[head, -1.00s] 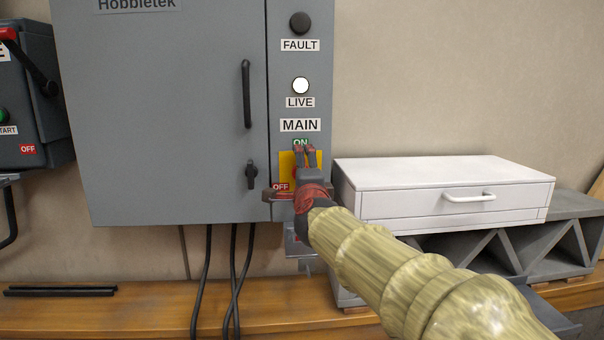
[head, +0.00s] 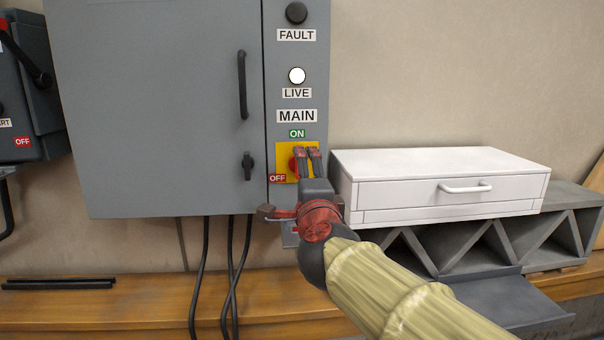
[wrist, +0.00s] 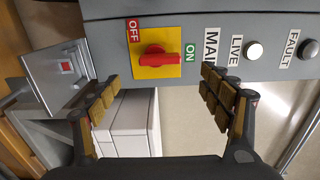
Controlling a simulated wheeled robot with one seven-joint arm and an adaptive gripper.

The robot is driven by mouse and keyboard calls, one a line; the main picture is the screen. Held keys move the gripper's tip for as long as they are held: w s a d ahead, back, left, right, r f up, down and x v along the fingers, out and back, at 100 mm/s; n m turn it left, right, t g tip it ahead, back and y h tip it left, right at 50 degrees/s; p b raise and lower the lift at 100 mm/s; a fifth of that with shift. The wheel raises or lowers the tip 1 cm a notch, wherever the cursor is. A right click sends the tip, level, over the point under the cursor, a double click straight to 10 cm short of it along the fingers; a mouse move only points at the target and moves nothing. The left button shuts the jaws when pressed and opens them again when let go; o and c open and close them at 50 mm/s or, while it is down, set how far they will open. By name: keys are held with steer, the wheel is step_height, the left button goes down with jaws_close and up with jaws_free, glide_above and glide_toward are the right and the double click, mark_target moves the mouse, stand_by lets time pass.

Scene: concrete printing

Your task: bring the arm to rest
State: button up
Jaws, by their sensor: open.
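My gripper (head: 308,160) is in front of the MAIN switch panel in the head view, with its arm reaching in from the lower right. The wrist view shows my gripper (wrist: 160,103) open, its two padded fingers wide apart with nothing between them. The red rotary switch (wrist: 158,60) on its yellow plate (wrist: 146,40) lies beyond the fingertips, apart from them. In the head view the switch (head: 294,164) is partly hidden by the fingers. Its handle points along the OFF–ON plate toward the ON label (wrist: 190,54); the exact setting is hard to tell.
The grey cabinet (head: 150,120) stands behind my gripper, with the white LIVE lamp (head: 297,76) lit. A white drawer unit (head: 430,172) sits close on the right on a grey ribbed block (head: 575,225). Black cables (head: 206,270) hang below the cabinet. A wooden bench (head: 130,306) runs underneath.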

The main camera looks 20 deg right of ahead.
steer(key=shift+s+a, duration=0.1)
steer(key=shift+s, duration=0.25)
steer(key=s+a+f+n+g+y, duration=0.2)
steer(key=s+a+f+n+y, duration=0.15)
steer(key=a+f+n, duration=0.4)
steer(key=s+a+f+n+g+y, duration=0.2)
steer(key=a+f+n+g+y, duration=0.1)
steer(key=a+f+n+y, duration=0.35)
steer(key=s+d+f+n+g+h, duration=0.2)
steer(key=s+d+f+n+g, duration=0.1)
steer(key=s+f, duration=0.5)
steer(key=s+d+f+n+g+h, duration=0.2)
steer(key=s+f+n+g, duration=0.1)
steer(key=s+f, duration=0.6)
steer(key=s+n, duration=0.1)
steer(key=s, duration=0.2)
steer(key=shift+s+d+n+g, duration=0.2)
steer(key=shift+d+n+g, duration=0.1)
steer(key=shift+d+n, duration=0.1)
